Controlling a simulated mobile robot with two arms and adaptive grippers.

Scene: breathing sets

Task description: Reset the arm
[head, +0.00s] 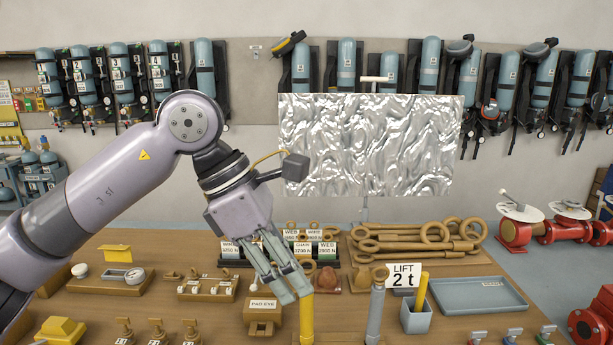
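My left arm comes in from the left and bends down at the elbow. Its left gripper (286,268) hangs over the middle of the wooden table (190,252), with long grey-green fingers pointing down and right. I see nothing clearly held. My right gripper is not in view.
A crinkled silver panel (370,145) stands behind. Breathing sets (429,65) hang on the wall.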

